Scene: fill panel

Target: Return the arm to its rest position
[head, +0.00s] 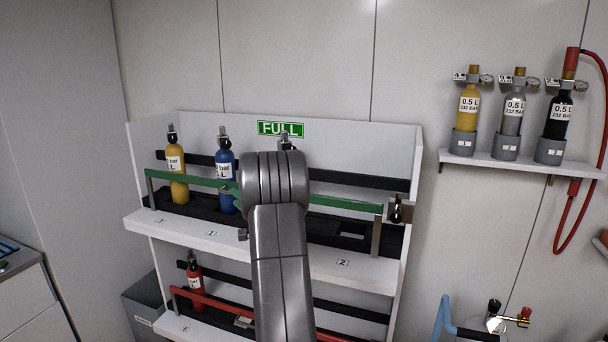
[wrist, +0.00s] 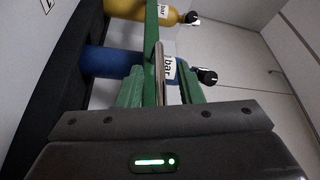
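My gripper shows in the wrist view (wrist: 160,85) as two green fingers standing apart. Part of the green rail (wrist: 150,25) shows in the gap between them; I cannot tell if they touch it. In the head view my grey arm reaches up in front of the rack, and its wrist hides most of the gripper. The blue cylinder (head: 226,165) stands upright behind the green rail (head: 345,203), just left of my wrist. It also shows close beyond the fingers in the wrist view (wrist: 103,62).
The white rack (head: 150,226) has a yellow cylinder (head: 177,178) at upper left and a red cylinder (head: 193,275) below, behind a red rail (head: 205,300). A green FULL sign (head: 281,129) hangs above. A wall shelf (head: 500,160) with three small cylinders and a red hose (head: 564,235) are at right.

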